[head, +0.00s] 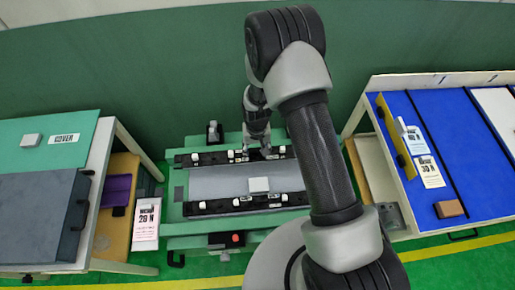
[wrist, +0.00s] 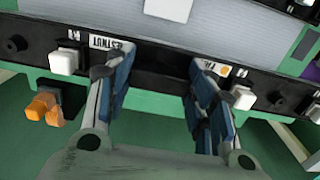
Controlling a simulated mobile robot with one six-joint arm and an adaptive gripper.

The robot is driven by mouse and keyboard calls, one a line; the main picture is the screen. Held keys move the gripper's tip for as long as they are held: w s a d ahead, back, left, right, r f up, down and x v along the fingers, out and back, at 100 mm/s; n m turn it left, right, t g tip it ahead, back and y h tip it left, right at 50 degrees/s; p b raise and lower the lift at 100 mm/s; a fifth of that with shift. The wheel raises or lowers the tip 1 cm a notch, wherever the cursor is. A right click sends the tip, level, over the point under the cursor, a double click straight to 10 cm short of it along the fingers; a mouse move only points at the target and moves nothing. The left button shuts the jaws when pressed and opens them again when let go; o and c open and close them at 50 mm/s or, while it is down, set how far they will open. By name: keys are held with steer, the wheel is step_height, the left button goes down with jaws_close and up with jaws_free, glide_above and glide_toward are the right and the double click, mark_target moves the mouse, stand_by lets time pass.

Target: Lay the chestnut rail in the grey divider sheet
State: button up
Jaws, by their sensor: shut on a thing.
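The chestnut rail (wrist: 165,66) is a long black bar with white clips and a white label partly reading "CHESTNUT". In the head view the rail (head: 222,157) lies along the far edge of the grey divider sheet (head: 212,183), on a green stand. The sheet (wrist: 235,30) also shows behind the rail in the wrist view. My gripper (wrist: 160,85) is shut on the rail near its middle, one blue-padded finger on each side of the gripped part. The head view also shows my gripper (head: 258,153) at the rail. I cannot tell whether the rail is fully seated.
A second black rail (head: 222,208) lies along the sheet's near edge. A pale block (head: 259,185) sits on or over the sheet. A left table (head: 105,150) holds a grey box (head: 40,215); a blue-topped table (head: 440,125) stands right. An orange part (wrist: 45,108) shows beside the rail.

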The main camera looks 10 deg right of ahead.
steer(key=shift+f, duration=0.1)
step_height(320, 180, down, 13)
steer(key=b, duration=1)
steer(key=shift+r+b, duration=0.2)
steer(key=shift+b, duration=0.15)
steer(key=o, duration=1.4)
step_height(320, 180, up, 12)
steer(key=shift+r, duration=0.1)
